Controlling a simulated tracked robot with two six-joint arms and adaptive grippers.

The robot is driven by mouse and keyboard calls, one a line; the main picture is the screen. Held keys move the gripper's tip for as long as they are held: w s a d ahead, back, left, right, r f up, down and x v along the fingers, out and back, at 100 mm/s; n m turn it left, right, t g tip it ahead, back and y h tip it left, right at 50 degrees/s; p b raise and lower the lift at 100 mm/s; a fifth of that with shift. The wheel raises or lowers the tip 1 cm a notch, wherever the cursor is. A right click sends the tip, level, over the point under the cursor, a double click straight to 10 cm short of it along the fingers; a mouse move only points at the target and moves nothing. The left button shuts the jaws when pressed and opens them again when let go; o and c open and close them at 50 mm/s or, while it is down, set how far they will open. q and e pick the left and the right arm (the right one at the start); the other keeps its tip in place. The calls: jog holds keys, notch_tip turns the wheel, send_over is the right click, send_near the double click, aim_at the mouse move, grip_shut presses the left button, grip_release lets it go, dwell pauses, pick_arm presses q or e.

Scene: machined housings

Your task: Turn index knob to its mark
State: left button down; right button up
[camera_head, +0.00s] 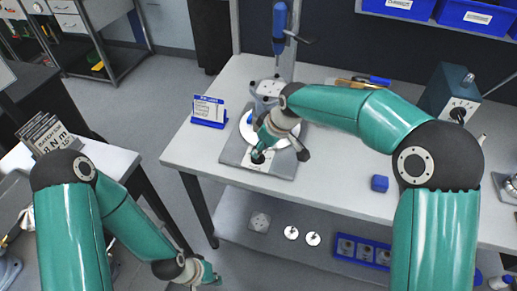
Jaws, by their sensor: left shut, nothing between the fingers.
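A grey fixture plate (234,151) lies on the white bench and carries a round white disc (246,133). A small black round part, perhaps the index knob (257,157), shows at the plate's front; its mark is too small to make out. My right gripper (278,148) is over the disc and the front of the plate, close to this part. Its fingers blend with the fixture, so I cannot tell whether it touches or grips anything. My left gripper (208,277) hangs low in front of the bench, shut and empty, away from the fixture.
A blue-framed sign (208,111) stands left of the fixture. A grey housing (266,90) and a blue-handled column tool (279,30) stand behind it. A blue block (379,183) lies to the right. Below, a shelf holds white discs (291,232) and a blue tray (362,250).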

jog(key=shift+x, duration=1.5)
grip_shut()
